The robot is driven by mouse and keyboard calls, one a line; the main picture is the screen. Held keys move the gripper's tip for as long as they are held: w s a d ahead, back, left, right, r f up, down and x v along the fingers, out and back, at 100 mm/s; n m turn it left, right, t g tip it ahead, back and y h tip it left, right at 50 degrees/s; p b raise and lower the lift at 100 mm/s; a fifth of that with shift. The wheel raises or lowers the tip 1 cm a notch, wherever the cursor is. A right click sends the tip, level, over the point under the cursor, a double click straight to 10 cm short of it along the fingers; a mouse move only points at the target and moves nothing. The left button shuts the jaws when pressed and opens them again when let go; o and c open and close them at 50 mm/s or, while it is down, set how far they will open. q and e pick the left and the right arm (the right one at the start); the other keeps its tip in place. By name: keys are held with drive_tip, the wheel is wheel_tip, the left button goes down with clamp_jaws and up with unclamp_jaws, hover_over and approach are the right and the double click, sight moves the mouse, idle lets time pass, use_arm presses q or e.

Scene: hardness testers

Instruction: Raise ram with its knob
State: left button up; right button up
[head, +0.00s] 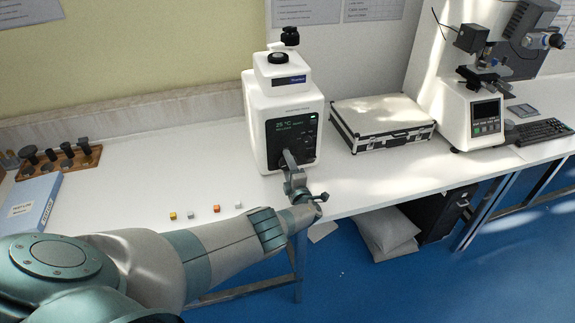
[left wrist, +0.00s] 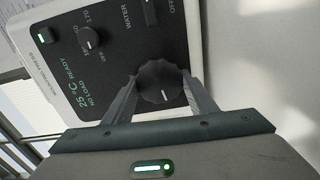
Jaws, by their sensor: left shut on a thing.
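The white machine (head: 283,108) with a dark front panel stands on the bench in the head view. Its panel (left wrist: 110,50) fills much of the left wrist view, with a display reading 25 °C and "NO LOAD READY". My left gripper (head: 288,158) reaches the lower part of this panel. In the left wrist view my left gripper (left wrist: 158,85) has its two fingers on either side of a black ribbed knob (left wrist: 157,78) with a white mark, and is shut on it. The ram is not visible. My right gripper is not in view.
A silver case (head: 382,122) lies right of the machine, with another tester (head: 470,110) and a keyboard (head: 540,131) beyond. Several small coloured cubes (head: 216,209) lie near the bench's front edge. A wooden rack (head: 62,160) and blue box (head: 37,203) are at left.

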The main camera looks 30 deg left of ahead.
use_arm(q)
drive_tip(key=o, duration=1.1)
drive_tip(key=shift+c, duration=0.2)
drive_tip(key=shift+s+d, duration=0.1)
drive_tip(key=shift+s+d+r+p, duration=0.15)
drive_tip(key=shift+s+d+p, duration=0.2)
drive_tip(key=shift+p, duration=0.3)
drive_tip(key=p+v, duration=0.4)
drive_tip(key=v, duration=0.2)
drive_tip(key=shift+s+d, duration=0.2)
drive_tip(key=shift+d, duration=0.1)
drive_tip(key=p+v, duration=0.2)
drive_tip(key=v, duration=0.5)
drive_tip(key=shift+s+d, duration=0.2)
drive_tip(key=shift+v, duration=0.9)
drive_tip(key=shift+s+f, duration=0.1)
drive_tip(key=shift+f, duration=0.15)
